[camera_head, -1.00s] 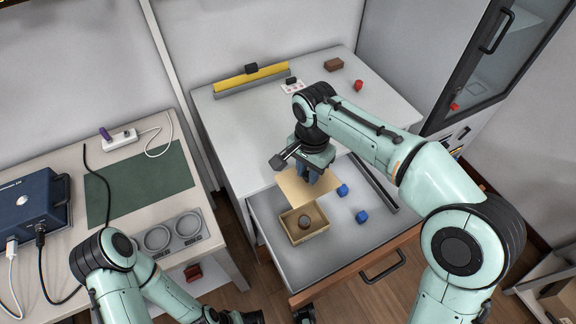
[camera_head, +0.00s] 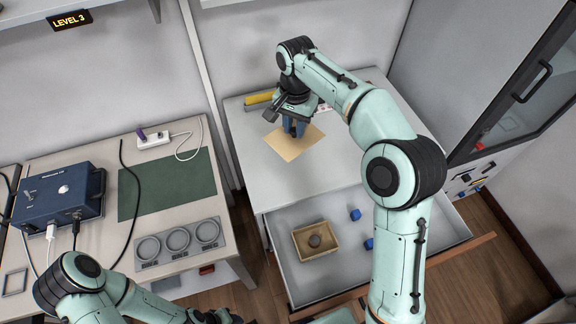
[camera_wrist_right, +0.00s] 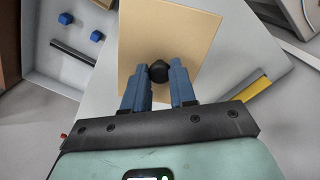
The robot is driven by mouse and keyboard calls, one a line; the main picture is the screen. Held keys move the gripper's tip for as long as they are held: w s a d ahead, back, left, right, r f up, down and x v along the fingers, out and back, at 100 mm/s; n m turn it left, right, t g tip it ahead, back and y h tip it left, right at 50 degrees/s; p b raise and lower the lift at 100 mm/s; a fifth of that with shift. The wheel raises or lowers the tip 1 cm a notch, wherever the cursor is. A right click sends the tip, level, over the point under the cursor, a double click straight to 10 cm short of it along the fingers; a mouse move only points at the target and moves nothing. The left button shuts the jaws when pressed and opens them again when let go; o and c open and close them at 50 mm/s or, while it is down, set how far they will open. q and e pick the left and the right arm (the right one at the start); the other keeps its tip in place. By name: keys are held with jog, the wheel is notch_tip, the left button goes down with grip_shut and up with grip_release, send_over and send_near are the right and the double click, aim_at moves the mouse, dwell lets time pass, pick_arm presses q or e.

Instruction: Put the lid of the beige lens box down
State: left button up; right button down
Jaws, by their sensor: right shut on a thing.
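The lid of the beige lens box is a flat beige square (camera_head: 285,147) with a dark knob (camera_wrist_right: 158,73). My right gripper (camera_head: 293,130) is shut on the knob from above; its blue fingers flank it in the right wrist view (camera_wrist_right: 157,70). The lid is over the white cabinet top; I cannot tell whether it touches. The open beige lens box (camera_head: 323,253) sits in the pulled-out drawer with a round dark thing inside. My left gripper (camera_head: 226,316) is at the bottom edge, partly cut off, its fingers unclear.
Blue blocks (camera_head: 355,214) lie in the drawer (camera_head: 400,205) beside the box. A yellow bar (camera_head: 258,98) stands at the back of the cabinet top. The cabinet top (camera_head: 275,185) is clear in front of the lid. A bench with a green mat (camera_head: 165,185) is at left.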

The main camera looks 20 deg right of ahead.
aim_at(295, 138)
pick_arm(q)
jog(key=shift+s+f+b, duration=0.4)
jog(key=shift+f+b, duration=0.15)
jog(key=shift+f, duration=0.2)
jog(key=shift+s+f+b, duration=0.35)
jog(key=shift+f+b, duration=0.15)
jog(key=shift+f, duration=0.25)
pick_arm(e)
jog(key=shift+s+f, duration=0.1)
jog(key=shift+f, duration=8.7)
jog(key=shift+f, duration=0.1)
jog(key=c, duration=1.3)
grip_release()
jog(key=shift+f, duration=0.1)
jog(key=shift+c, duration=0.2)
jog(key=o, duration=0.4)
pick_arm(q)
jog(key=shift+w+r+p, duration=0.35)
jog(key=shift+r+p, duration=0.35)
jog(key=shift+r, duration=0.1)
pick_arm(e)
notch_tip(295, 138, up, 12)
jog(key=shift+r, duration=0.25)
